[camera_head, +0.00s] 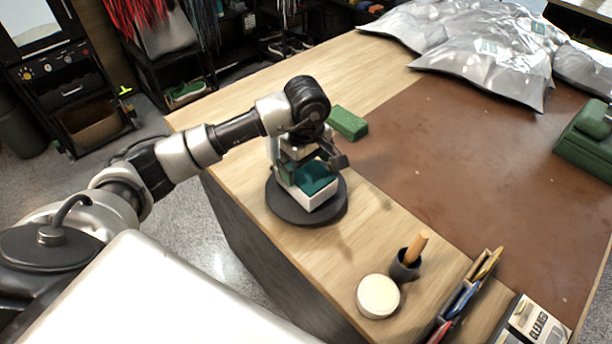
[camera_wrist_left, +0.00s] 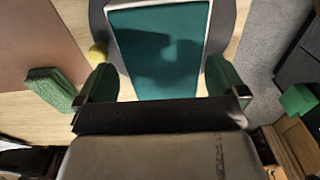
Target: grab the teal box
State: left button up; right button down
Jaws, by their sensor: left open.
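The teal box (camera_head: 316,180), teal on top with white sides, sits on a dark round stand (camera_head: 281,208) near the table's left edge. My left gripper (camera_head: 313,166) is above and around the box's far part, pointing down and open. In the left wrist view the teal box (camera_wrist_left: 158,50) fills the space ahead of and between the green-padded fingers of the left gripper (camera_wrist_left: 162,80). Nothing is visibly gripped, and I cannot tell whether the pads touch the box. My right gripper is not in view.
A green block (camera_head: 347,122) lies just behind the stand. A round white tin (camera_head: 378,296) and a dark cup with a wooden handle (camera_head: 408,262) stand to the front right. Silver bags (camera_head: 490,55) lie at the back. The brown mat (camera_head: 450,170) is mostly clear.

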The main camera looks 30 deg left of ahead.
aim_at(306, 172)
pick_arm(q)
jog(key=shift+f, duration=0.4)
jog(key=f, duration=0.1)
jog(key=f+p, duration=0.2)
jog(key=shift+s+d+f, duration=0.1)
jog(key=shift+s+f, duration=0.05)
jog(key=shift+s, duration=0.15)
jog(key=shift+f, duration=0.55)
jog(key=shift+w, duration=0.1)
jog(key=c, duration=0.9)
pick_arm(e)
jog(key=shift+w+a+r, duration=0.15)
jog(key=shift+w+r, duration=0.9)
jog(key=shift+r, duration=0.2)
